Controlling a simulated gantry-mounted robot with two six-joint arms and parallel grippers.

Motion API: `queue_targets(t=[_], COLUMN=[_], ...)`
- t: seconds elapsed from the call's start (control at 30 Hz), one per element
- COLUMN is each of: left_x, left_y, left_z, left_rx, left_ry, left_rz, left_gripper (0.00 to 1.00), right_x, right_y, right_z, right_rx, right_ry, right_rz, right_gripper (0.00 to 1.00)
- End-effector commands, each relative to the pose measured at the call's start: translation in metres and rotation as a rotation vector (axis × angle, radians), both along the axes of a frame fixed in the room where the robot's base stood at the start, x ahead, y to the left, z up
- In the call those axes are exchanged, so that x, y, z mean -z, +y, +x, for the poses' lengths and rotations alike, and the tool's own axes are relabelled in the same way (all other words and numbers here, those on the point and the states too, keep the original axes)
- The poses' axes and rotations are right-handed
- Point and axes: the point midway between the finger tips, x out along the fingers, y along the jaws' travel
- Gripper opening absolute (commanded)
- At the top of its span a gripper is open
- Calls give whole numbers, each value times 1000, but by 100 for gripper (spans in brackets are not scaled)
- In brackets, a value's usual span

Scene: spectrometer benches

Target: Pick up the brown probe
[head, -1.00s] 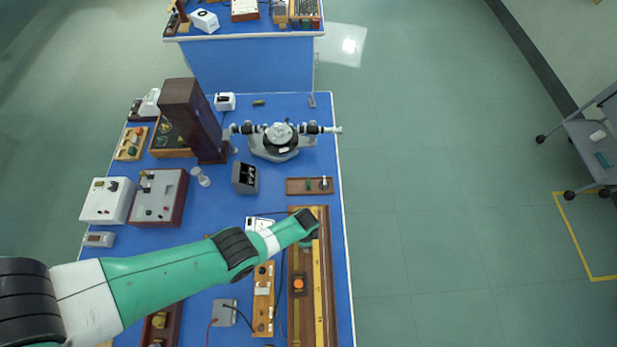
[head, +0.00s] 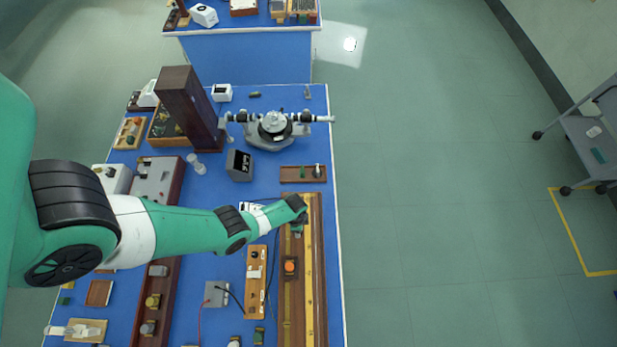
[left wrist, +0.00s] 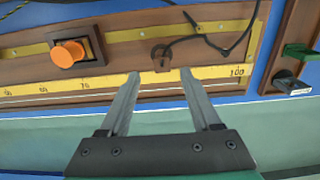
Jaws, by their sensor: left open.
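A small brown piece with a dark ring on top, which I take for the brown probe (left wrist: 161,60), lies on the wooden metre-scale board (left wrist: 120,38) near the scale's 100 end. A black cable runs beside it. My left gripper (left wrist: 160,74) is open, its two fingertips apart just short of the brown piece, which lines up between them. In the head view the left gripper (head: 298,232) points down over the far part of the board (head: 316,290). The probe cannot be made out there. My right gripper is not in view.
An orange knob on a brown block (left wrist: 70,52) sits on the same board. A small wooden tray (head: 303,174) with a green and a metal terminal is just beyond the board. A spectrometer (head: 275,128) stands farther back. Floor is open right of the blue bench.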

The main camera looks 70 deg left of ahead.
Motion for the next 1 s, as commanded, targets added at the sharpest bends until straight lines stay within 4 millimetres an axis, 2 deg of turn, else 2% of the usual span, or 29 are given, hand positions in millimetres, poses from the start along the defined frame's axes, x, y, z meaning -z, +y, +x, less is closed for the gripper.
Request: queue_targets(t=[0.03,0.33,0.63,0.9,1.0], left_x=[13,20,67,65,65], left_y=[0,0,2,2,2], left_z=[0,0,-2,-2,-2], left_rx=[1,1,-5,-5,-5], left_ry=[0,0,0,0,0], left_rz=[0,0,0,0,0], left_gripper=[64,64,64,64,46], right_x=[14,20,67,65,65], right_y=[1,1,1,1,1], right_z=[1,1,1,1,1], right_rx=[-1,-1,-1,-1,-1], right_ry=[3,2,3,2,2], right_rz=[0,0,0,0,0], right_gripper=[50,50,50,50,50])
